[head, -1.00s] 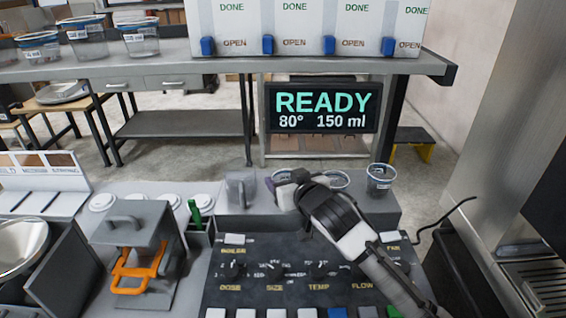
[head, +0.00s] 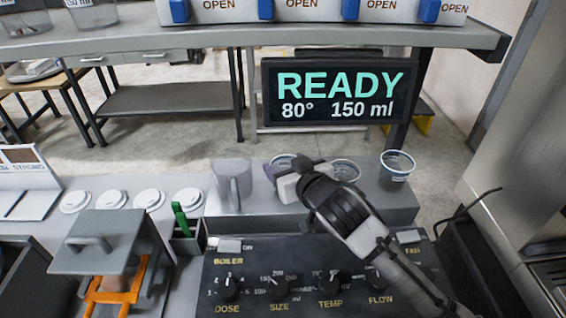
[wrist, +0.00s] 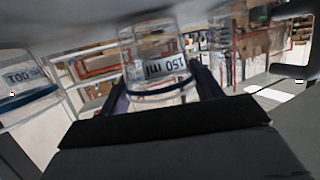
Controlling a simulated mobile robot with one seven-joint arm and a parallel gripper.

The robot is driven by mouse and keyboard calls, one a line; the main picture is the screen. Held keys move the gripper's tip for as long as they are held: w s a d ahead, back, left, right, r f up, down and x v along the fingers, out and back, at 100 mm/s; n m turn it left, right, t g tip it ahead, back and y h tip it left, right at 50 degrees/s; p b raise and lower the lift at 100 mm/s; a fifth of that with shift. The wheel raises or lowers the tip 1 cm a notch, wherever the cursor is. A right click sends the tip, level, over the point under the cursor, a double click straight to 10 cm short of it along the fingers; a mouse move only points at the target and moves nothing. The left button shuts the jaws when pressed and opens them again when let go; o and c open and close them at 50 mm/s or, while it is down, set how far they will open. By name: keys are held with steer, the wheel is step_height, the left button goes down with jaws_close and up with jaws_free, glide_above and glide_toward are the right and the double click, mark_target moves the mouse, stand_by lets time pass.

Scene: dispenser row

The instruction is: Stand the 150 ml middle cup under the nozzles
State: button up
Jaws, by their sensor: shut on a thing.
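The clear 150 ml cup (wrist: 160,58) shows in the wrist view between the two dark fingers of my gripper (wrist: 160,85), which is shut on it. Its label appears upside down there. In the head view my gripper (head: 277,178) is low over the raised grey ledge, its wrist hiding much of what lies behind. A clear cup rim (head: 283,159) shows just beyond the fingers, and a second rim (head: 346,169) shows behind the wrist. A third clear cup (head: 397,170) stands upright at the ledge's right end. Nozzles are not clearly visible.
A cup marked 100 (wrist: 25,85) is close by in the wrist view. The control panel (head: 300,275) with knobs lies in front, and the READY display (head: 333,92) hangs behind. A green-handled item (head: 180,218) stands left.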

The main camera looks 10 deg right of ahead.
steer(key=shift+s, duration=0.2)
steer(key=shift+f+b, duration=0.3)
steer(key=shift+b, duration=0.1)
steer(key=o, duration=1)
steer(key=shift+r, duration=0.1)
steer(key=shift+c, duration=0.2)
steer(key=shift+r+p, duration=0.15)
steer(key=shift+p, duration=0.35)
